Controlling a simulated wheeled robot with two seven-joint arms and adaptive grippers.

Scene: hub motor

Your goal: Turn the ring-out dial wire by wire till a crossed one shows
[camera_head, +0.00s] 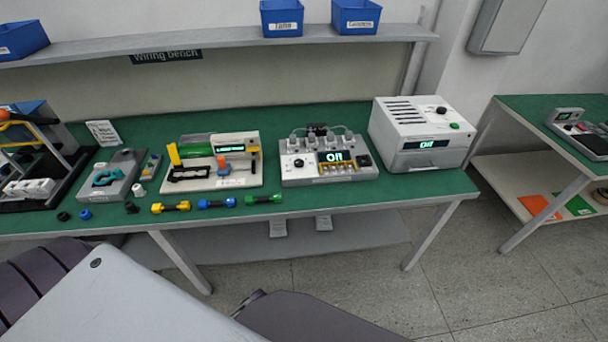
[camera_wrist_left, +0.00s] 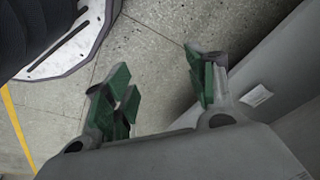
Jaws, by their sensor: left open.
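The ring-out tester (camera_head: 330,172) is probably the grey box at the middle-right of the green bench in the head view. Its lit display (camera_head: 337,156) seems to read Off. Fine dial marks are too small to read. In the left wrist view my left gripper (camera_wrist_left: 160,92) is open and empty, its green-padded fingers apart over bare floor, away from the tester. My right gripper is in neither view.
A white vented box (camera_head: 422,150) stands right of the tester, and a beige fixture (camera_head: 210,183) stands left. Yellow, blue and green barrel-like parts (camera_head: 217,203) lie along the bench's front edge. A shelf (camera_head: 220,44) with blue bins runs above. A second bench is at right.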

